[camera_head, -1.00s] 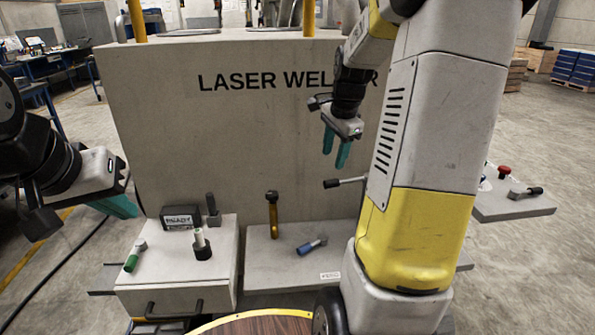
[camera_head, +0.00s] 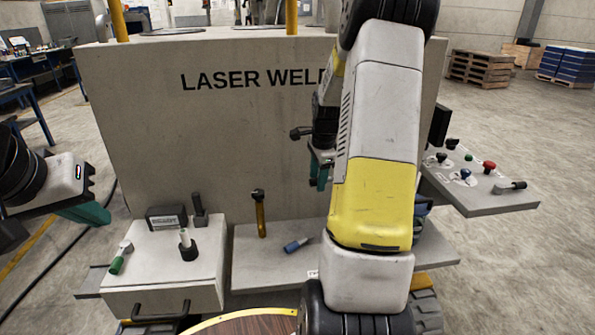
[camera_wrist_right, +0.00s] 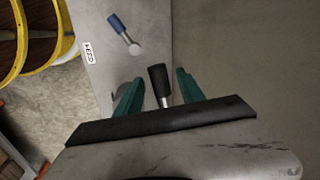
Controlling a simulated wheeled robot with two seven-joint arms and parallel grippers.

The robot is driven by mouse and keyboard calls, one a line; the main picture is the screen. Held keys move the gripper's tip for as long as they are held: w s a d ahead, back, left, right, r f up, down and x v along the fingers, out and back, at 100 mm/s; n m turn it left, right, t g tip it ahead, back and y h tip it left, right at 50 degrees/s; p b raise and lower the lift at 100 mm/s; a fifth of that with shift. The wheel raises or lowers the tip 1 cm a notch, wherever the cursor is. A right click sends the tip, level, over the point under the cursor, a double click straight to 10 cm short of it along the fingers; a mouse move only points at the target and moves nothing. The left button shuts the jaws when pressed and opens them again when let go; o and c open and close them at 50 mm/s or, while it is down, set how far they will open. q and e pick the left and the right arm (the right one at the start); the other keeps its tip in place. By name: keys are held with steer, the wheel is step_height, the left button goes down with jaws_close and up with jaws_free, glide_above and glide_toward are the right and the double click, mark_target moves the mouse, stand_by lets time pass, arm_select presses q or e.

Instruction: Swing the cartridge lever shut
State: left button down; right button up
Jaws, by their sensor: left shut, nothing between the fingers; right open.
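My right gripper (camera_head: 319,172) is open in front of the welder's front face. In the right wrist view its teal fingers (camera_wrist_right: 158,77) stand on either side of a black-handled lever (camera_wrist_right: 158,78) with a short metal rod. I cannot tell whether they touch it. In the head view my right arm hides this lever. Which lever is the cartridge lever is not marked; others are a blue-handled one (camera_head: 296,245), also in the wrist view (camera_wrist_right: 118,25), and a green-handled one (camera_head: 120,258). My left gripper (camera_head: 92,214) is shut and empty at the left.
The grey laser welder (camera_head: 240,150) fills the middle. A yellow post with a black top (camera_head: 260,215) stands on its front shelf (camera_head: 255,272). A grey box (camera_head: 165,285) is at the left. A panel with buttons (camera_head: 485,200) juts out at the right.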

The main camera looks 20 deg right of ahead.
jaws_close()
steer(key=shift+r, duration=0.1)
stand_by(1.3)
